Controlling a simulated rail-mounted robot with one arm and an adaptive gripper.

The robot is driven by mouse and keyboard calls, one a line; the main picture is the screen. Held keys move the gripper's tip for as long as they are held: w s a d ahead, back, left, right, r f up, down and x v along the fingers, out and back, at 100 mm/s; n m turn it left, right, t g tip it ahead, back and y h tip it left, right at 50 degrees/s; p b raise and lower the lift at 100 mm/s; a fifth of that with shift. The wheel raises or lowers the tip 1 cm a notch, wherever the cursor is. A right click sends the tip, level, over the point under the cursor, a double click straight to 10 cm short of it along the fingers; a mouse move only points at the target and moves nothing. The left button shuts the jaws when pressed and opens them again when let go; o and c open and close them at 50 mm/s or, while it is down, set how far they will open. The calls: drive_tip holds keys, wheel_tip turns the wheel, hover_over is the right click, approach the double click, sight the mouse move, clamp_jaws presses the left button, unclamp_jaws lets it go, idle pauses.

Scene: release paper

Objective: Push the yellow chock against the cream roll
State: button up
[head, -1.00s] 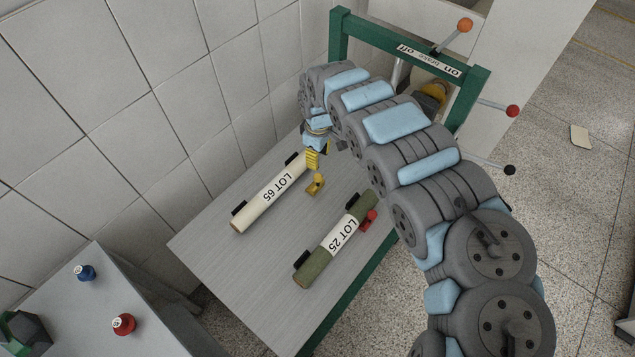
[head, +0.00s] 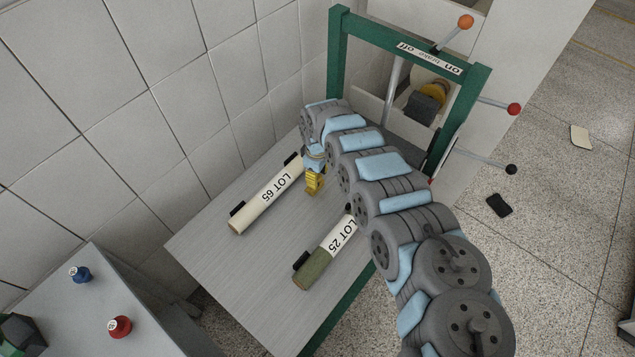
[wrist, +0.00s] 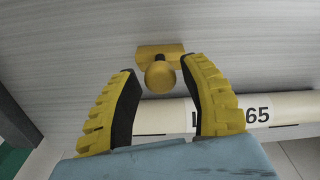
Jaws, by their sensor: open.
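The cream roll (head: 262,202), labelled LOT 65, lies on the grey table near the wall. It also shows across the lower part of the wrist view (wrist: 165,112). The yellow chock (wrist: 147,53) has a flat base and a round knob. In the wrist view it stands a short gap from the roll, with bare table between. My gripper (wrist: 160,68) is open, with its yellow fingertips on either side of the knob. In the head view my gripper (head: 314,189) is low beside the roll's upper end, and I cannot tell the chock apart from the fingers there.
A green roll (head: 314,268), labelled LOT 25, lies to the right, partly behind my arm. Black stops (head: 237,208) sit along the cream roll's wall side. A green frame (head: 338,60) with levers stands at the table's far end. The table's near left part (head: 215,255) is clear.

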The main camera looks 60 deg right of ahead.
drive_tip(key=shift+f+b, duration=0.45)
drive_tip(key=shift+f, duration=1.3)
clamp_jaws()
